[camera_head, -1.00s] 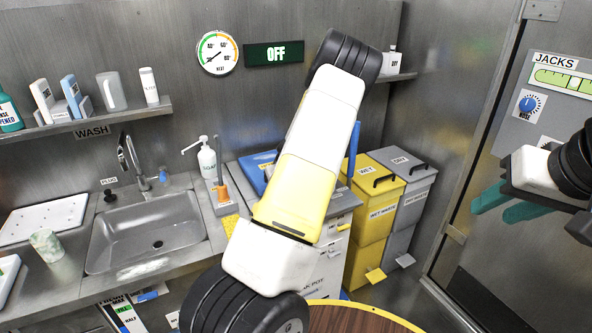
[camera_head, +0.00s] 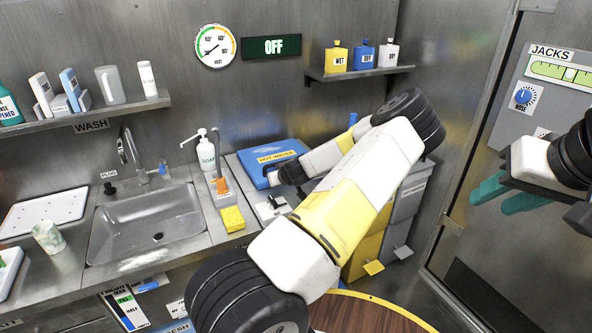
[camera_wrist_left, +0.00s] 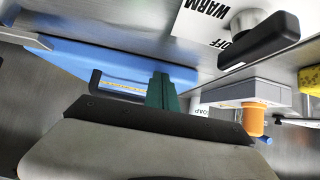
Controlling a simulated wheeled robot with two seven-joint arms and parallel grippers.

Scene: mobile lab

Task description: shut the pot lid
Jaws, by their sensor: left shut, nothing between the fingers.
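The blue lid (camera_head: 262,178), with a yellow label strip, is on the grey unit beside the sink; my left arm partly covers it, and I cannot tell how far open it is. In the left wrist view the lid (camera_wrist_left: 75,58) shows as a blue slab with a black handle (camera_wrist_left: 97,82). My left gripper's green fingers (camera_wrist_left: 161,90) are shut and empty, close to the handle; I cannot tell whether they touch it. In the head view its fingertips are hard to make out. My right gripper (camera_head: 505,195) is open and empty at the far right.
A black knob (camera_wrist_left: 262,40) is beside a WARM/OFF label. An orange-topped item (camera_wrist_left: 252,118) and yellow sponge (camera_head: 232,218) are near the lid. The sink (camera_head: 150,225) is left, bins (camera_head: 400,235) right. A shelf holds three bottles (camera_head: 363,55).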

